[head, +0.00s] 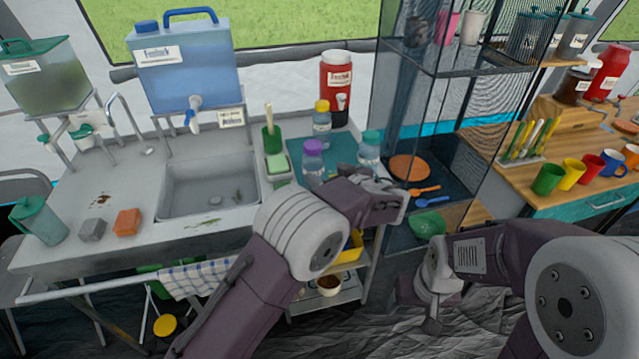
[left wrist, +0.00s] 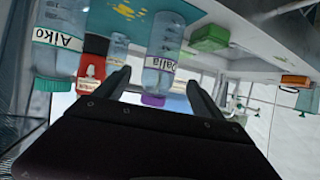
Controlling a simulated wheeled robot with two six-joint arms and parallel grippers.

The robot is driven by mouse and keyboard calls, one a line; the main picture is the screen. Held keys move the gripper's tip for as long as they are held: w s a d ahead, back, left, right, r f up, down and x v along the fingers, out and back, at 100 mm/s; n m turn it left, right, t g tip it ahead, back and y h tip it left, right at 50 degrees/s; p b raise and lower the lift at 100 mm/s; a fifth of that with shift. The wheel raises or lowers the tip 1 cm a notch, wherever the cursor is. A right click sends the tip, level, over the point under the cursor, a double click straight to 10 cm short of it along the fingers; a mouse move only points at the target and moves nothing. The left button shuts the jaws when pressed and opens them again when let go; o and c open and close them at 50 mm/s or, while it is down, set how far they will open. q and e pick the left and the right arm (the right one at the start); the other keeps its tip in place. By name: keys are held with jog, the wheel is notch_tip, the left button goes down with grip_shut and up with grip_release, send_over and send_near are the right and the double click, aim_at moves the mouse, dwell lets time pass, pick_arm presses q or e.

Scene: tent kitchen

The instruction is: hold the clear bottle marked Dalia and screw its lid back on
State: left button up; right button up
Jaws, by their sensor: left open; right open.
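The clear bottle marked Dalia (left wrist: 160,52) stands upright on the counter, seen upside down in the left wrist view. Its purple lid (left wrist: 152,100) sits at its mouth; I cannot tell how tight. In the head view the purple lid (head: 314,146) tops the bottle (head: 312,164) beside the sink, partly behind my left arm. My left gripper (left wrist: 158,82) is open, its fingers either side of the bottle's line of view, not closed on it. My right gripper (head: 425,305) is open, empty and low in front of the shelves.
A teal-lidded bottle marked Aiko (head: 369,150) stands right of Dalia; a yellow-lidded bottle (head: 322,122) stands behind. A red drink cooler (head: 336,90) is at the back. A green caddy (head: 275,160) with a brush and sponge is left. Glass-sided shelves (head: 418,110) rise on the right.

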pick_arm(q)
jog(key=shift+s, duration=0.1)
jog(key=s+a+f+m+g+h, duration=0.1)
jog(key=s+a+f+m+g, duration=0.1)
jog(key=s+a+f+g, duration=0.3)
jog(key=s+a+f+m+g, duration=0.1)
jog(key=s+a+f+g, duration=0.15)
jog(key=s+a, duration=0.45)
jog(key=s+a+f+m+g+h, duration=0.1)
jog(key=s+a+f+h, duration=0.1)
jog(key=s, duration=0.7)
jog(key=s+a+f+m+g+h, duration=0.1)
jog(key=s+h, duration=0.3)
jog(key=s, duration=0.4)
jog(key=shift+s+a+f+m, duration=0.4)
jog(key=shift+a+f+m, duration=0.1)
jog(key=shift+m, duration=0.2)
jog(key=shift+g, duration=0.25)
notch_tip(320, 180, up, 7)
jog(key=p, duration=0.7)
